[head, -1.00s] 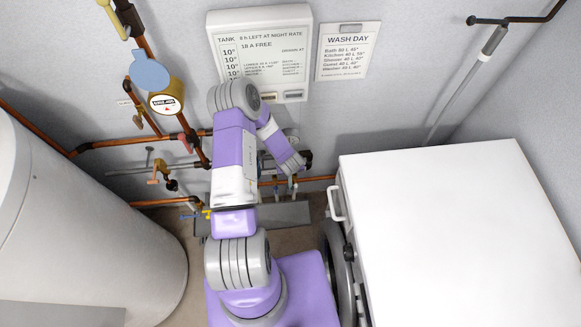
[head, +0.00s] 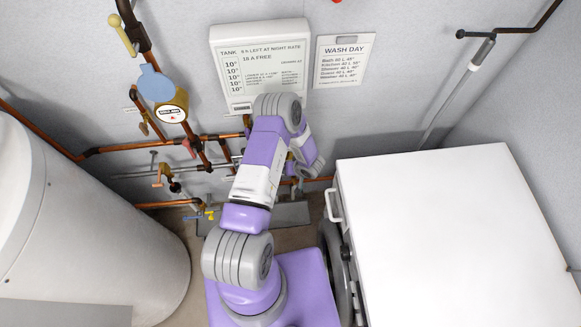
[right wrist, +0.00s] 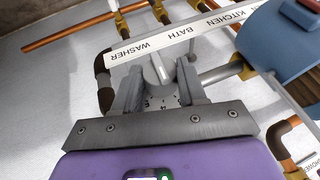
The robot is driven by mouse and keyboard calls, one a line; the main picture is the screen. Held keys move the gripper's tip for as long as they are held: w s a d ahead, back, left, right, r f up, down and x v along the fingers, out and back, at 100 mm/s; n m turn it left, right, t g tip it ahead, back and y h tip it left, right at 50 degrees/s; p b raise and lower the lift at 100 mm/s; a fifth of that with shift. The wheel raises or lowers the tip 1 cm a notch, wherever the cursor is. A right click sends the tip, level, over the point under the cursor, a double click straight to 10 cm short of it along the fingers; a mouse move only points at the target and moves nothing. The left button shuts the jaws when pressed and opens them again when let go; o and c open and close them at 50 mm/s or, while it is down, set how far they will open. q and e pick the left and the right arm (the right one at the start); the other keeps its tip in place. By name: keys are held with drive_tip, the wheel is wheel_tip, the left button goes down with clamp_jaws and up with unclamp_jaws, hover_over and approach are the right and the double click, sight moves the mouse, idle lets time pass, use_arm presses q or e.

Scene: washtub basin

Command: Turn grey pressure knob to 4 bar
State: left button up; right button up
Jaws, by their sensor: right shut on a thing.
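The grey pressure knob (right wrist: 158,68) shows in the right wrist view between the two fingers of my right gripper (right wrist: 158,80), which is shut on it. The knob has a pale pointer line on its face. A pale dial with small dark marks shows below the knob, partly hidden by the fingers. I cannot read which number the pointer is at. In the head view my right arm hides the knob and the gripper. My left gripper is not in view.
A white strip (right wrist: 180,36) labelled washer, bath and kitchen lies close above the knob. Copper pipes (head: 125,146) run along the wall, with a round brass meter (head: 171,108) at left. A white tank (head: 90,220) stands left and a white appliance (head: 450,230) right.

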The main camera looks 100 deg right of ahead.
drive_tip(key=shift+f+t, duration=0.1)
drive_tip(key=shift+t, duration=0.6)
drive_tip(key=o, duration=1)
drive_tip(key=shift+o, duration=0.2)
drive_tip(key=p+v, duration=0.1)
drive_tip(key=v, duration=0.6)
drive_tip(key=shift+a+r, duration=0.2)
drive_tip(key=shift+r, duration=0.05)
drive_tip(key=shift+s, duration=0.1)
